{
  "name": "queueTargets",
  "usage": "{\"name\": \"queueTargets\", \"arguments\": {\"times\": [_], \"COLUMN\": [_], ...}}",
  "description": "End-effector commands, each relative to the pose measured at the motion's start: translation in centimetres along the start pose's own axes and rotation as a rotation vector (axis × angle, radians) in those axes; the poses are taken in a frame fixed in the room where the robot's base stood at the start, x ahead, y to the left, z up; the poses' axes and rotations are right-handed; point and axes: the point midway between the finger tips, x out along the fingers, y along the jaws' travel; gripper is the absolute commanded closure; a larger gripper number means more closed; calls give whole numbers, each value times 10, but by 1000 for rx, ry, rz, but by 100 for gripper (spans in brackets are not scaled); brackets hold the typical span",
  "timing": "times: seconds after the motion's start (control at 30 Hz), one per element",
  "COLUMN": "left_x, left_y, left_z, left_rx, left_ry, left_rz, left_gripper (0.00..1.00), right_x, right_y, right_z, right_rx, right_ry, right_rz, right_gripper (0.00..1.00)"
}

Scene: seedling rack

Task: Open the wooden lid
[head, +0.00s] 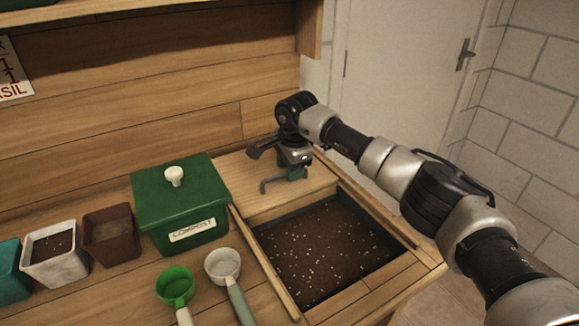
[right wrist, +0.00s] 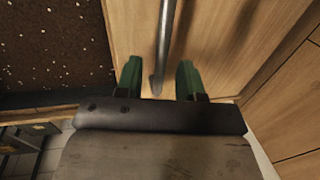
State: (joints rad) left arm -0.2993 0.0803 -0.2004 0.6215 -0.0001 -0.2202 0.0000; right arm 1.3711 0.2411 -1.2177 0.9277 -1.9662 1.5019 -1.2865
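The wooden lid (head: 235,172) is a flat light-wood panel at the back of the soil bin, and the bin's soil (head: 325,245) lies uncovered in front of it. A grey metal bar handle (head: 268,184) is on the lid. My right gripper (head: 292,174) is over the lid at the handle. In the right wrist view its two green fingers (right wrist: 160,72) are spread, with the handle bar (right wrist: 164,40) between them and gaps on both sides. The lid (right wrist: 215,35) shows behind the fingers. My left gripper is not in view.
A green compost box (head: 180,205) with a white knob stands left of the bin. Several pots, including a white one (head: 54,268), are farther left. A green scoop (head: 175,287) and a white scoop (head: 222,266) lie in front. A wooden back wall (head: 130,120) rises behind.

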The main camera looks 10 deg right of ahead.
Motion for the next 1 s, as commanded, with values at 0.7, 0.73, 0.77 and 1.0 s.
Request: {"name": "queueTargets", "arguments": {"times": [0.7, 0.73, 0.77, 1.0], "left_x": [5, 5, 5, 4], "left_y": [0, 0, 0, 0], "left_z": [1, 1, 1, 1], "left_rx": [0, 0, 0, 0], "left_ry": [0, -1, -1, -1], "left_rz": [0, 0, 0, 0], "left_gripper": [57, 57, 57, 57], "right_x": [-103, -105, -106, -108], "right_y": [0, 0, 0, 0], "right_z": [0, 0, 0, 0], "right_rx": [1, 1, 1, 1], "right_ry": [1, 1, 1, 0], "right_rz": [-2, -1, -1, 0], "right_gripper": [62, 62, 62, 62]}}
